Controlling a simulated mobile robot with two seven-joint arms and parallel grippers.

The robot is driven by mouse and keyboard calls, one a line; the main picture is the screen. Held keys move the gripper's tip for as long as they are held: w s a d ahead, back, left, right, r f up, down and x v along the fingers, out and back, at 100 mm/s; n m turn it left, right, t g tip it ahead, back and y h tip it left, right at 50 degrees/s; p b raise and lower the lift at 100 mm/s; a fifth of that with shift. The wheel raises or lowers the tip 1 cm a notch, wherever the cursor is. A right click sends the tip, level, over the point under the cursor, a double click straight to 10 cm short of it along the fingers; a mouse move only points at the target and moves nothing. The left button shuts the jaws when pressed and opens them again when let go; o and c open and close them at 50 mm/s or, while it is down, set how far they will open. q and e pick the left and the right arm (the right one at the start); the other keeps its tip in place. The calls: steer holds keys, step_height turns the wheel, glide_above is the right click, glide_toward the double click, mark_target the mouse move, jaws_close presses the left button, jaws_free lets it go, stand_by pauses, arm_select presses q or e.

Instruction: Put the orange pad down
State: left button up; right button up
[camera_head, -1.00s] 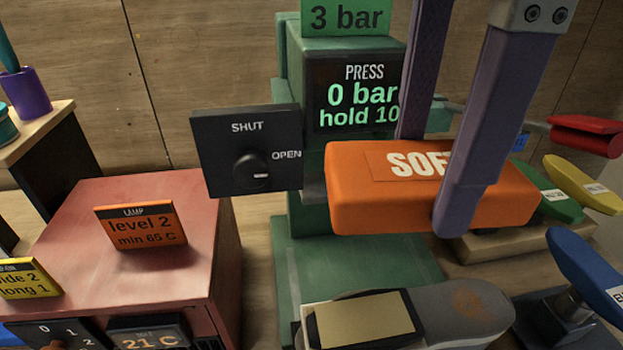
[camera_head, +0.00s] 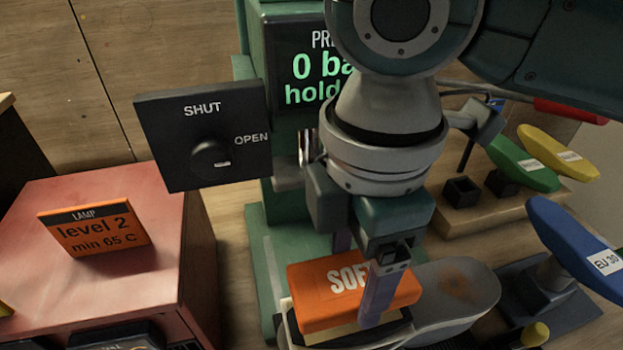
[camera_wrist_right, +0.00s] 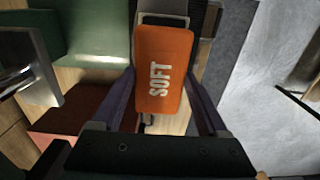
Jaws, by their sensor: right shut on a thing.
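The orange pad (camera_head: 310,299), marked SOFT, is held between the purple fingers of my right gripper (camera_head: 358,283). It sits at or just above the tan block (camera_head: 352,332) on the dark-edged end of the grey shoe-shaped piece (camera_head: 470,283); I cannot tell whether they touch. In the right wrist view the pad (camera_wrist_right: 163,85) lies between both fingers (camera_wrist_right: 163,103). My left gripper is not in view.
The green press with its display (camera_head: 300,67) stands behind the pad. A black SHUT/OPEN knob panel (camera_head: 190,110) juts out at its left. The red lamp box (camera_head: 130,270) is at left, a blue form (camera_head: 575,240) at right.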

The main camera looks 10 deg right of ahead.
mark_target(354, 278)
steer(key=shift+f, duration=1.85)
steer(key=shift+f, duration=0.1)
steer(key=o, duration=1.3)
steer(key=shift+o, duration=0.2)
